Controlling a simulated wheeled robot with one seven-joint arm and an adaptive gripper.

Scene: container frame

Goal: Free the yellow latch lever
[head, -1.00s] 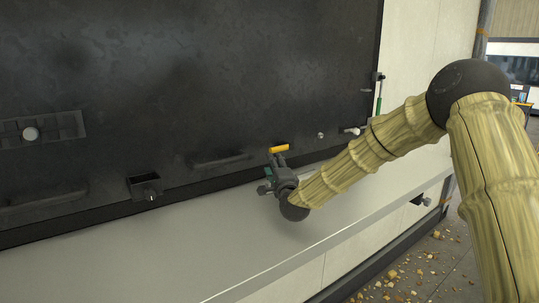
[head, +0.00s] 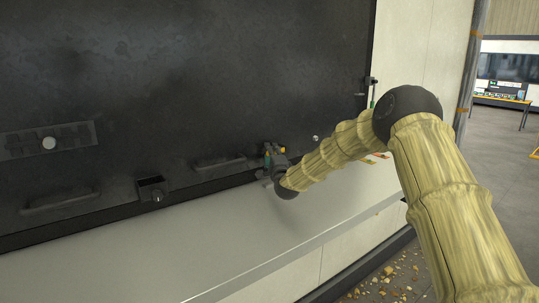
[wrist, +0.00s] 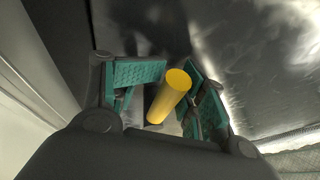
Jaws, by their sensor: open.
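The yellow latch lever (wrist: 168,97) shows in the wrist view as a smooth yellow cylinder on a dark mount. It lies between the two teal-padded fingers of my gripper (wrist: 172,88). My gripper is open. The right finger is close to the lever, and I cannot tell whether it touches. A gap shows between the left finger and the lever. In the head view my gripper (head: 272,155) is at the lower part of the dark panel and hides most of the lever.
The dark panel (head: 200,80) rises behind a pale ledge (head: 200,240). A small round knob (head: 316,138) is to the right.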

